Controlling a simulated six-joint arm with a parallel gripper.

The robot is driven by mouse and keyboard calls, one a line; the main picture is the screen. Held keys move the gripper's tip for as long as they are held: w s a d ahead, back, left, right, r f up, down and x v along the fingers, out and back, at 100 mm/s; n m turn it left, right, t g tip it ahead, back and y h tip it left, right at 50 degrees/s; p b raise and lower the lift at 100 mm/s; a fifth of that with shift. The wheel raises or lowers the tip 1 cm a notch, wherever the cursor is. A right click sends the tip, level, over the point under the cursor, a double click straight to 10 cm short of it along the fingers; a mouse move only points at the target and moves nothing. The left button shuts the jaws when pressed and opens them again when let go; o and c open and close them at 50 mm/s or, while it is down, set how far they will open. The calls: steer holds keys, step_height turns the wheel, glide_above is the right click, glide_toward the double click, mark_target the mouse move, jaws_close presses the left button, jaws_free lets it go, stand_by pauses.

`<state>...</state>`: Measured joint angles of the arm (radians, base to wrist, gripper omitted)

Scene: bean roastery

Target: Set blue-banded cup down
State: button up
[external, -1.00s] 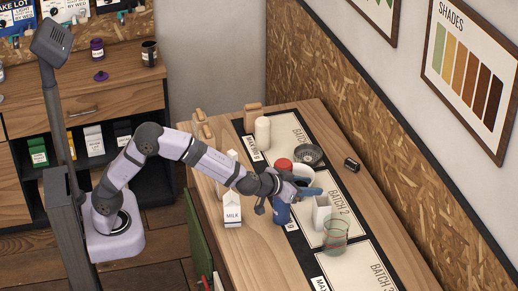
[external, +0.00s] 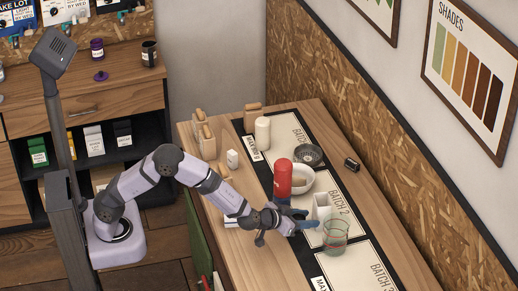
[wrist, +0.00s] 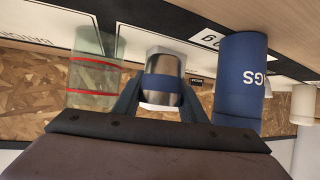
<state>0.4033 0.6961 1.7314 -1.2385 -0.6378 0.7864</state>
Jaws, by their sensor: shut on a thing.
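In the wrist view, the blue-banded cup (wrist: 161,84), a silvery cup with a blue band, sits between the two fingers of my gripper (wrist: 158,98). My gripper is shut on it. In the external view, my gripper (external: 306,222) is low over the BATCH 2 mat (external: 345,196), between the white box and the clear glass. My gripper and arm hide most of the cup there. I cannot tell whether the cup touches the mat.
A clear glass with red lines (external: 335,236) stands close by on the right. A white box (external: 322,208) is just behind. A red-topped canister (external: 283,178), a white bowl (external: 303,181) and a dark dish (external: 308,154) stand further back. The mat's right side is clear.

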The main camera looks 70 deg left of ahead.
mark_target(304, 235)
steer(key=shift+f, duration=2.05)
steer(key=shift+f, duration=0.15)
steer(key=o, duration=1)
steer(key=shift+s+r, duration=0.15)
steer(key=shift+r, duration=0.1)
steer(key=shift+o, duration=0.4)
steer(key=b+v, duration=0.1)
steer(key=v, duration=1)
steer(key=shift+s+d+r, duration=0.1)
steer(key=shift+s, duration=0.25)
